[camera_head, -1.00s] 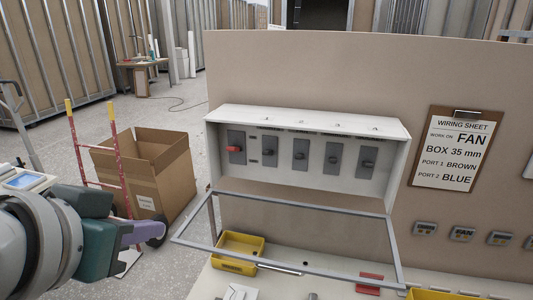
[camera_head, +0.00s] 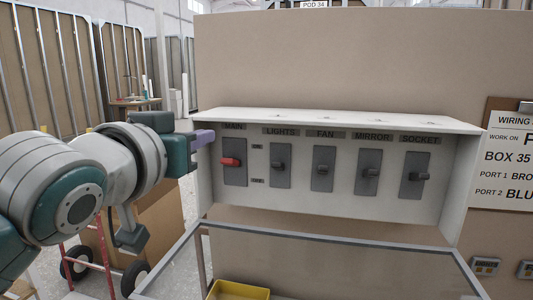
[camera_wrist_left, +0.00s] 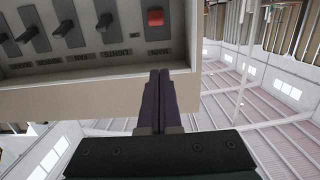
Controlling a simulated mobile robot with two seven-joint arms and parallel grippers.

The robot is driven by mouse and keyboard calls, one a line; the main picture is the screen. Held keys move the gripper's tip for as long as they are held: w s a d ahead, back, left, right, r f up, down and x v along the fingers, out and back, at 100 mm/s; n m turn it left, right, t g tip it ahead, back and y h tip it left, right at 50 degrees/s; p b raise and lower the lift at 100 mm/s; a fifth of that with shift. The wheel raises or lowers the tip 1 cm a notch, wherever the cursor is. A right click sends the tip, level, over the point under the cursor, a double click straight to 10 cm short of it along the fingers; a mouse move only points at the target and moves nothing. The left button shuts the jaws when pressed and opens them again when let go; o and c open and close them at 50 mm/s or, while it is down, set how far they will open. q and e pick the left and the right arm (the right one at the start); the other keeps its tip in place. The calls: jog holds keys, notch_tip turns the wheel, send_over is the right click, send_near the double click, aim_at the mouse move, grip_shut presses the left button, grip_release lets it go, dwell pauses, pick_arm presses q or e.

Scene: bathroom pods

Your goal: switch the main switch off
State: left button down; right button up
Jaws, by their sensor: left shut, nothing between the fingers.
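The main switch (camera_head: 230,161) is a red lever on a dark plate under the MAIN label, leftmost in the white switch box (camera_head: 320,118). Its lever sticks out near mid-plate; I cannot tell whether it is on or off. It also shows in the left wrist view as a red lever (camera_wrist_left: 155,17). My left gripper (camera_head: 207,138) is shut and empty, with purple fingers at the box's left edge, left of the red lever and apart from it. In the left wrist view the shut fingers (camera_wrist_left: 160,78) overlap the box edge; contact is unclear. My right gripper is not in view.
The box's framed clear cover (camera_head: 340,242) hangs open below. A yellow bin (camera_head: 238,291) and a cardboard box (camera_head: 160,215) are lower down.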

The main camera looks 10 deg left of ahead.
pick_arm(q)
jog(key=w, duration=0.1)
send_over(230, 162)
jog(key=shift+w+a+f, duration=0.35)
jog(key=shift+a+f, duration=0.1)
jog(key=shift+f, duration=0.05)
jog(key=shift+f+p, duration=0.35)
jog(key=shift+p, duration=0.1)
jog(key=shift+s+f, duration=0.4)
jog(key=shift+f, duration=0.35)
jog(key=shift+s+f, duration=0.35)
jog(key=shift+f, duration=0.4)
